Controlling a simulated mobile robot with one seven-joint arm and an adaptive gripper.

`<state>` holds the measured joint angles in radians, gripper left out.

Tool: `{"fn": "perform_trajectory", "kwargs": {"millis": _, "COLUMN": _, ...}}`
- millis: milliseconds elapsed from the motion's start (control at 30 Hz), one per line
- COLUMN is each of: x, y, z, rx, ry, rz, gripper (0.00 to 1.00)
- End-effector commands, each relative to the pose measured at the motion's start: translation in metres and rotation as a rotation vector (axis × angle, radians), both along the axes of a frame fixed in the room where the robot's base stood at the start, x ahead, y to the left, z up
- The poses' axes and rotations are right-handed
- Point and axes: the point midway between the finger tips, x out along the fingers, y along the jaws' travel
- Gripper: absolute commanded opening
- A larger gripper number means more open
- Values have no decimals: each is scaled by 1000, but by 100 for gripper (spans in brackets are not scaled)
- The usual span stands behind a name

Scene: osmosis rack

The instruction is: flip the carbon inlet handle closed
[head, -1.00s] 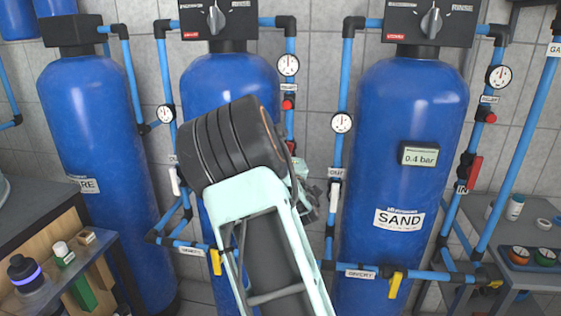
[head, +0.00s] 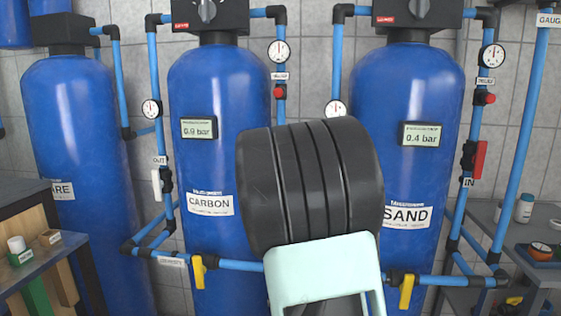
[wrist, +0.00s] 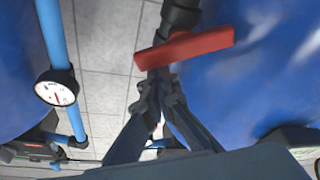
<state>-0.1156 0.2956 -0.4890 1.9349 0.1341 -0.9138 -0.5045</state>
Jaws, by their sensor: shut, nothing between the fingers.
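The red carbon inlet handle (wrist: 185,48) shows in the wrist view, lying crosswise over a black valve fitting (wrist: 180,16). My gripper (wrist: 160,88) is shut and empty, its dark fingertips just below the handle's left half in that picture. I cannot tell whether they touch the valve body. In the head view the blue carbon tank (head: 222,110) stands in the middle with its label (head: 210,203). Its right-hand pipe carries a gauge (head: 278,50) and a red knob (head: 279,91). My black arm link hides the inlet handle and my gripper there.
The sand tank (head: 408,90) stands to the right, with its own upright red handle (head: 480,160). Yellow handles (head: 198,272) sit on the low pipes. In the wrist view a gauge (wrist: 57,88) on a blue pipe stands left of my fingers. Tank walls flank the narrow gap.

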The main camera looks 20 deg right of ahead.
Motion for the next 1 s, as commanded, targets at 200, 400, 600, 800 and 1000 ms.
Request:
{"fn": "perform_trajectory", "kwargs": {"millis": 200, "x": -3, "y": -5, "z": -13, "rx": 159, "ry": -108, "rz": 0, "gripper": 0}}
{"fn": "perform_trajectory", "kwargs": {"millis": 400, "x": -5, "y": -9, "z": -15, "rx": 291, "ry": -194, "rz": 0, "gripper": 0}}
{"fn": "perform_trajectory", "kwargs": {"millis": 600, "x": -7, "y": -11, "z": -16, "rx": 357, "ry": -239, "rz": -1, "gripper": 0}}
{"fn": "perform_trajectory", "kwargs": {"millis": 800, "x": -7, "y": -12, "z": -17, "rx": 354, "ry": -236, "rz": 0, "gripper": 0}}
{"fn": "perform_trajectory", "kwargs": {"millis": 1000, "x": -8, "y": -12, "z": -18, "rx": 354, "ry": -234, "rz": 0, "gripper": 0}}
